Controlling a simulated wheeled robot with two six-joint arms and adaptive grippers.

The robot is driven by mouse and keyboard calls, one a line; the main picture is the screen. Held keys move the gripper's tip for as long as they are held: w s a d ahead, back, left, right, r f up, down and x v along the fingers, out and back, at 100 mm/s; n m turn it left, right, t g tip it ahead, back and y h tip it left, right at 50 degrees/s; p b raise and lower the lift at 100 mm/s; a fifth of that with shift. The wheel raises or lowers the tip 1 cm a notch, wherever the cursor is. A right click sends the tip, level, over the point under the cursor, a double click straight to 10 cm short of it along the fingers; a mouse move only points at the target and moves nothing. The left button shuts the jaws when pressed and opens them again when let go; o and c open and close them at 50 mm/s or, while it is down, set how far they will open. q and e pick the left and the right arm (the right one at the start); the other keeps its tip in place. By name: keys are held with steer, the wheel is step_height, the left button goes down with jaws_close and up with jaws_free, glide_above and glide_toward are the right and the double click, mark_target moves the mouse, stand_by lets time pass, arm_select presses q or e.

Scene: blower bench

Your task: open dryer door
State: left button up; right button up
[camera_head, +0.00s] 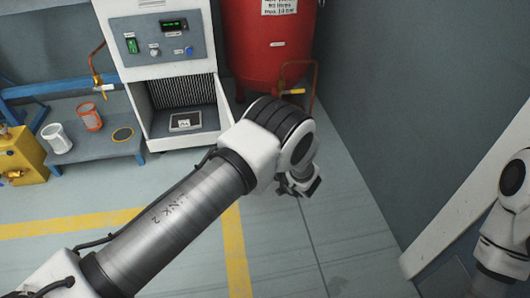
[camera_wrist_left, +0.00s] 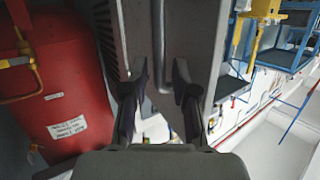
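The white dryer cabinet (camera_head: 153,80) with its control panel stands at the upper middle left of the head view. A dark grille and a lower recess show in its front. My left gripper (camera_head: 300,186) is to the right of the cabinet in that picture, partly hidden by my wrist. In the left wrist view my left gripper (camera_wrist_left: 160,95) has its two fingers apart. A grey vertical bar handle (camera_wrist_left: 159,45) on a grey panel (camera_wrist_left: 192,40) lies between and beyond the fingertips. I see no clear contact. My right arm shows at the right edge; its gripper is out of view.
A red tank (camera_head: 268,45) stands right of the cabinet. A low blue-grey bench (camera_head: 95,145) with a white cup (camera_head: 57,138) and an orange cup (camera_head: 89,116) is on the left, near a yellow machine (camera_head: 22,155). The floor in front is clear.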

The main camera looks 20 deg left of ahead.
arm_select(q)
steer(key=w+d+r+p, duration=0.1)
steer(key=w+d+p, duration=0.2)
steer(key=d, duration=0.4)
steer(key=shift+r, duration=0.3)
steer(key=shift+d, duration=0.1)
stand_by(0.3)
